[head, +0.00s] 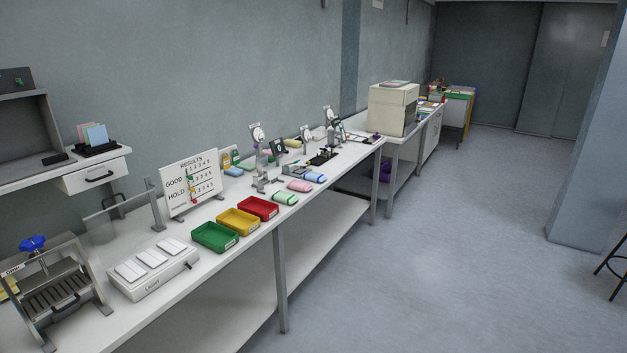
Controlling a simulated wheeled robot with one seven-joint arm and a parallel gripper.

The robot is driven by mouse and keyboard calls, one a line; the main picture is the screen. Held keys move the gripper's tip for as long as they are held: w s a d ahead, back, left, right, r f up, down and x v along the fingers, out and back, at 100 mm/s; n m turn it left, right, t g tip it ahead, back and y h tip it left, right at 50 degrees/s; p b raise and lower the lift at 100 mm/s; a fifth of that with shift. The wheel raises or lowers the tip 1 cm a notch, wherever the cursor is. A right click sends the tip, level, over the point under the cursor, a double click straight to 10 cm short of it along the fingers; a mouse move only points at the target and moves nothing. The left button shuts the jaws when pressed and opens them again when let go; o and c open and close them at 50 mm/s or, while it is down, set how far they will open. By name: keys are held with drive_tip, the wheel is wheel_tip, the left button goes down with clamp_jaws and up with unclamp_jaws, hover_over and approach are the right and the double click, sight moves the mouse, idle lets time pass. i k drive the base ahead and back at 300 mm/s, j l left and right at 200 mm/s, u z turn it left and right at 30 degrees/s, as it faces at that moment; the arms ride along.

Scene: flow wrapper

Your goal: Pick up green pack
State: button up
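The green pack (285,198) is a small, pale green pack with a white middle. It lies on the white bench top (216,263), near the front edge. A pink pack (299,186) lies just beyond it, and a blue pack (314,177) lies beyond the pink one. The green pack looks unobstructed from this side. My gripper is not in view.
Red (258,207), yellow (238,221) and green (214,237) trays stand left of the packs. A dial-gauge stand (259,160) rises behind them. A results board (191,184) and a light box (153,268) are farther left. The floor (430,250) right of the bench is clear.

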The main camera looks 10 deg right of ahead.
sight(286, 198)
drive_tip(key=i+l+u, duration=0.2)
drive_tip(key=i+u, duration=0.2)
drive_tip(key=i, duration=0.35)
drive_tip(key=i+l+u, duration=0.4)
drive_tip(key=i, duration=0.35)
drive_tip(key=i+l+u, duration=0.4)
drive_tip(key=i+l, duration=0.25)
drive_tip(key=i+l+u, duration=0.4)
drive_tip(key=i+l, duration=0.15)
drive_tip(key=l, duration=0.25)
